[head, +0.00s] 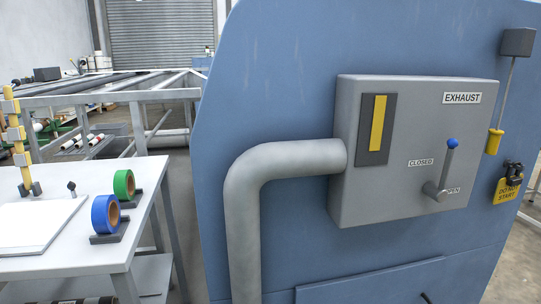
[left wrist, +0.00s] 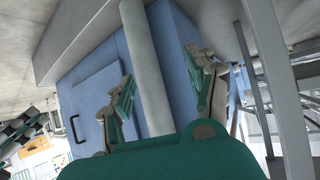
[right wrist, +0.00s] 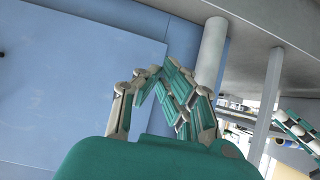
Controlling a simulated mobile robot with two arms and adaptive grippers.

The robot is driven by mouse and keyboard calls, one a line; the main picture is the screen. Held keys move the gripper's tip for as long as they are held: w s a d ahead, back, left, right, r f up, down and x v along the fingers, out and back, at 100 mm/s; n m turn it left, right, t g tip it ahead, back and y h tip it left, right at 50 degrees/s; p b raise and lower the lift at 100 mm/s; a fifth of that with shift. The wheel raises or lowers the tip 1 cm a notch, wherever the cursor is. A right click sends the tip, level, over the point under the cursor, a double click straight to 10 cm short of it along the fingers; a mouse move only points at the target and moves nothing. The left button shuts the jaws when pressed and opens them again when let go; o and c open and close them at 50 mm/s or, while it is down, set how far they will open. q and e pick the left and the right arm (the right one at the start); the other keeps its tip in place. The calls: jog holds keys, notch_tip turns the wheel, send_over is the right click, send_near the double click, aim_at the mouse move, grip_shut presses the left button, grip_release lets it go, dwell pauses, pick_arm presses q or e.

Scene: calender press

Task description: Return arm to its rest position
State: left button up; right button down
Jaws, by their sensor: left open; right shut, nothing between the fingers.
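Neither gripper shows in the head view. In the left wrist view my left gripper (left wrist: 160,82) has its two fingers wide apart, with a grey pipe and blue panel beyond them and nothing seen held. In the right wrist view my right gripper (right wrist: 161,76) has its fingertips together and empty, in front of a blue panel (right wrist: 70,80). The grey exhaust box (head: 385,195) is on the blue machine wall (head: 275,60). Its lever with a blue knob (head: 452,144) points up, beside the CLOSED and OPEN labels.
A grey pipe (head: 243,215) bends down from the box. A white table (head: 75,250) at left carries a blue tape roll (head: 104,213) and a green tape roll (head: 123,185). A yellow DO NOT START tag (head: 508,190) hangs at right. A metal frame (head: 140,97) stands behind the table.

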pick_arm(q)
jog(key=s+a+f+g+y+p, duration=0.1)
jog(key=s+a+f+g+p, duration=0.1)
jog(key=s, duration=0.8)
jog(key=s+a+f+g+p, duration=0.3)
jog(key=s+p, duration=0.3)
jog(key=s, duration=0.5)
jog(key=s+a+f+g+y+p, duration=0.1)
jog(key=s+a+f+g+p, duration=0.2)
jog(key=s, duration=0.7)
jog(key=shift+s+a+f+g+y+p, duration=0.35)
jog(key=shift+f+g+p, duration=0.25)
jog(key=shift+f+g, duration=0.35)
pick_arm(e)
jog(key=s+d+f+g+h, duration=0.1)
jog(key=s+d+f+g, duration=0.1)
jog(key=s, duration=0.8)
jog(key=s+d+f+g, duration=0.3)
jog(key=s+f+g, duration=0.1)
jog(key=s, duration=0.7)
jog(key=s+d+f+g+h, duration=0.1)
jog(key=s+d+f+g, duration=0.2)
jog(key=s, duration=0.8)
jog(key=shift+d+f+g+h, duration=0.25)
jog(key=shift+f+g+h, duration=0.1)
jog(key=shift+g, duration=0.15)
pick_arm(q)
jog(key=shift+d+r, duration=0.1)
